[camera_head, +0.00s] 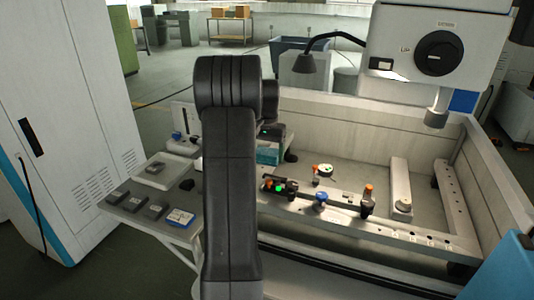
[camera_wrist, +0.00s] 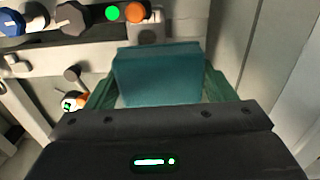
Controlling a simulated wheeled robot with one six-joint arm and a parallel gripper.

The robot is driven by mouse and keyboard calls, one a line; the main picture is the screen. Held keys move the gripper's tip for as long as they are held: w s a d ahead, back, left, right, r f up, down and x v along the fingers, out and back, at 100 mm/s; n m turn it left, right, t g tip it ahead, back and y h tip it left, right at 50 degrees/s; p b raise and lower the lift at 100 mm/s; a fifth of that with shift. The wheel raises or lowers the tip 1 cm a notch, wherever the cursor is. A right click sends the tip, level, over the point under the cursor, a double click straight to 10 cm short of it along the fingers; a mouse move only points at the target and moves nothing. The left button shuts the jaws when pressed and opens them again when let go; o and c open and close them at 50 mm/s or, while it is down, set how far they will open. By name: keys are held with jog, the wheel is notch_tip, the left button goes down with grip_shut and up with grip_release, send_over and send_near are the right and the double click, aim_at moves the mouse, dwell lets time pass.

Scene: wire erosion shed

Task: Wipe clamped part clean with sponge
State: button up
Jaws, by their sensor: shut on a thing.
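A teal block-shaped sponge (camera_wrist: 157,75) sits between the two green fingers of my gripper (camera_wrist: 160,88) in the wrist view. The fingers are shut on its sides. In the head view my dark arm stands upright in the middle and hides most of the gripper. A teal patch shows at the arm's right edge, but I cannot tell whether it is the sponge. A dark fixture with green and orange lights (camera_head: 280,187) stands on the machine's ledge just right of my arm. I cannot make out which thing is the clamped part.
A blue knob (camera_head: 320,198) and an orange-topped piece (camera_head: 367,190) stand along the ledge. A small side table (camera_head: 150,215) at left bears dark boxes and a tray. The machine head (camera_head: 437,50) overhangs the basin at upper right. A black lamp (camera_head: 304,62) leans over the back wall.

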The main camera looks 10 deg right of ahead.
jog(key=shift+s+r+p, duration=0.1)
jog(key=shift+r+p, duration=0.15)
jog(key=shift+p, duration=0.45)
jog(key=shift+p, duration=0.5)
